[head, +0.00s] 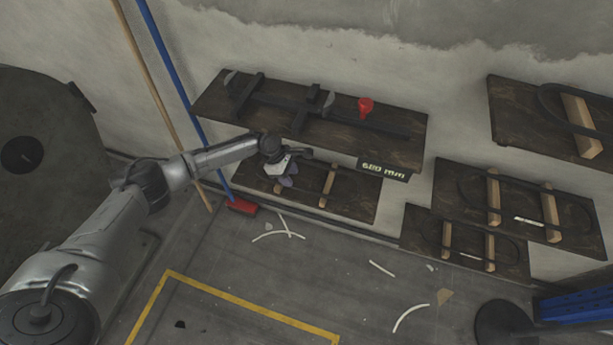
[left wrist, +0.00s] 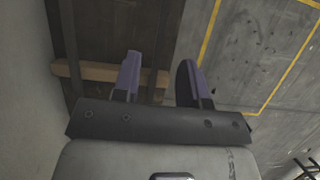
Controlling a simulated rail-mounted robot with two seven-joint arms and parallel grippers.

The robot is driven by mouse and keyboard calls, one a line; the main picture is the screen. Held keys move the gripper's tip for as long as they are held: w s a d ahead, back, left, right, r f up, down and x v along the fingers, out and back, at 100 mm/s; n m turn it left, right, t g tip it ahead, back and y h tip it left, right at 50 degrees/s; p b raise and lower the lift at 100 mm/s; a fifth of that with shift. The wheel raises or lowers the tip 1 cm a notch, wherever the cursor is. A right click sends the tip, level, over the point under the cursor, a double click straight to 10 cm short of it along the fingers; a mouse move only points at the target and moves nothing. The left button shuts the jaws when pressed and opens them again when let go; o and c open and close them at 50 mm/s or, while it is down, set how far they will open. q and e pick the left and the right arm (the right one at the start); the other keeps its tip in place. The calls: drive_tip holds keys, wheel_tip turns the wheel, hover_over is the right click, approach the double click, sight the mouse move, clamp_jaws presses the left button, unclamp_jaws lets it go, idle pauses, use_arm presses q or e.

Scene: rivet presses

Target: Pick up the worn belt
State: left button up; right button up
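My left gripper (head: 288,180) is over the lower left shelf board (head: 355,207), which carries wooden blocks (head: 328,186). In the left wrist view its two purple fingers (left wrist: 160,82) are apart. A dark belt strand (left wrist: 169,45) runs across the wooden block (left wrist: 95,71) there and lines up with the gap between the fingers; I cannot tell whether they touch it. A second dark strand (left wrist: 68,40) lies further left. Wear on this belt is too small to tell. My right gripper is not in view.
The upper shelf (head: 225,105) with a dark gauge, a red knob (head: 365,107) and a "680 mm" label (head: 384,168) sits just above. More belt boards (head: 445,170) are at right. A blue-handled broom (head: 170,60) leans at left. Pale strips (head: 381,268) litter the floor.

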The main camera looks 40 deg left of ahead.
sight(301, 188)
use_arm(q)
drive_tip(key=shift+w+d, duration=0.1)
drive_tip(key=shift+d, duration=0.2)
drive_tip(key=b+x, duration=0.1)
drive_tip(key=x, duration=0.1)
drive_tip(key=b+x, duration=0.1)
drive_tip(key=x, duration=0.2)
drive_tip(key=shift+w+d, duration=0.1)
drive_tip(key=shift+d, duration=0.3)
drive_tip(key=shift+c, duration=0.4)
clamp_jaws()
